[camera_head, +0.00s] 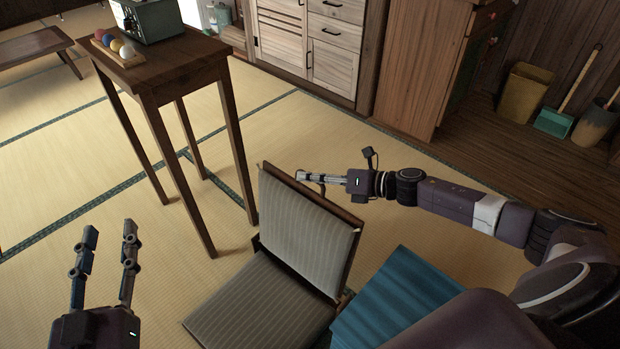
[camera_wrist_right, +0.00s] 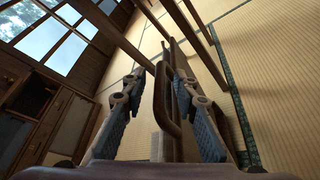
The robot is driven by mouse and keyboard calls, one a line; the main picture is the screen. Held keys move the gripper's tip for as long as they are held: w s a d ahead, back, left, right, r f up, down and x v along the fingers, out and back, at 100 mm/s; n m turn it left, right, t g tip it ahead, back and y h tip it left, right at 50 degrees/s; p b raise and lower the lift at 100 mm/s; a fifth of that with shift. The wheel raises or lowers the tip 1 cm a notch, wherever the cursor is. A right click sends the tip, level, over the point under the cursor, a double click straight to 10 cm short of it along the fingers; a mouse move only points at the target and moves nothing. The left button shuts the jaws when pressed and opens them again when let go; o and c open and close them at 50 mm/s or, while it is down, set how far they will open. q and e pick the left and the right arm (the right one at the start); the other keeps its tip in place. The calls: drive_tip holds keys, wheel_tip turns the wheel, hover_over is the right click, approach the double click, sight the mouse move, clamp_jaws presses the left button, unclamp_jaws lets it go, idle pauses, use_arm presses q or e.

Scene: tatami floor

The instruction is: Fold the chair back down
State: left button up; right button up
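The chair has a grey striped seat (camera_head: 262,302) low over the tatami and a grey striped back (camera_head: 305,228) with a dark wooden frame. The back stands raised, leaning slightly away from the seat. My right gripper (camera_head: 312,183) is at the top edge of the back, coming in from the right. In the right wrist view, its fingers (camera_wrist_right: 157,76) lie on either side of the wooden back frame (camera_wrist_right: 162,115), apart, with a gap on the left; contact on the right is unclear. My left gripper (camera_head: 110,232) is open and empty, left of the chair.
A tall wooden table (camera_head: 180,75) stands behind the chair, holding a green device (camera_head: 148,18) and a tray of coloured balls (camera_head: 117,52). A blue ribbed item (camera_head: 395,300) lies right of the chair. Cabinets (camera_head: 312,45) line the back. Tatami left of the chair is clear.

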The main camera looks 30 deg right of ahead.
drive_tip(key=shift+w+a+f, duration=0.1)
drive_tip(key=shift+w+a, duration=0.1)
drive_tip(key=shift+w, duration=0.05)
drive_tip(key=shift+c, duration=0.3)
clamp_jaws()
